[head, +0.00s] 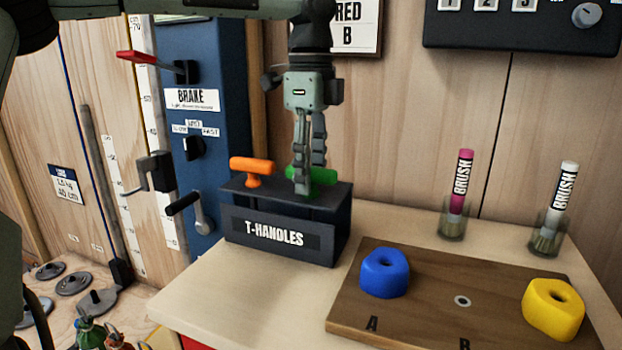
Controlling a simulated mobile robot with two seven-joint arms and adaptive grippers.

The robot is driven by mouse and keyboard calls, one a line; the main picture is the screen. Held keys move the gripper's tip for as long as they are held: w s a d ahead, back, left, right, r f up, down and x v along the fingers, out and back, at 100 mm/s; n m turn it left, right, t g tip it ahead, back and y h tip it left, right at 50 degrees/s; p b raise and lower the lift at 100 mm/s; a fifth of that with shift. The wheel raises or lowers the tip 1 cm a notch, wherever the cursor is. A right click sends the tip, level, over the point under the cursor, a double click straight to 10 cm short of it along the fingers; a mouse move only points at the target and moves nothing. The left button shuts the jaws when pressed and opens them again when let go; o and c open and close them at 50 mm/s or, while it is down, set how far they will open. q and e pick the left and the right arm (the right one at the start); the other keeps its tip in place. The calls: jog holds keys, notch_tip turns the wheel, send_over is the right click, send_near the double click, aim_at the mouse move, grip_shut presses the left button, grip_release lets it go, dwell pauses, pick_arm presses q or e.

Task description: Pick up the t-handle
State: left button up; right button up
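A dark holder box labelled T-HANDLES (276,233) stands on the light table. An orange t-handle (252,167) stands in its top at the left, with nothing touching it. A green t-handle (323,175) stands in the top at the right. My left gripper (310,185) points down at the green t-handle, with its fingers over and in front of the grip. The fingers hide the middle of the green handle. From this angle I cannot tell whether they are closed on it. My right gripper is not in view.
A wooden board (425,310) holds a blue hold (384,273) and a yellow hold (553,310). Two brushes (461,185) (558,200) stand in glasses at the back right. A blue brake panel (205,110) with levers rises behind the box at the left.

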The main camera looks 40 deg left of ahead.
pick_arm(q)
grip_shut()
jog(key=shift+r, duration=0.15)
notch_tip(320, 180, up, 18)
dwell(0.8)
jog(key=c, duration=0.6)
grip_release()
grip_shut()
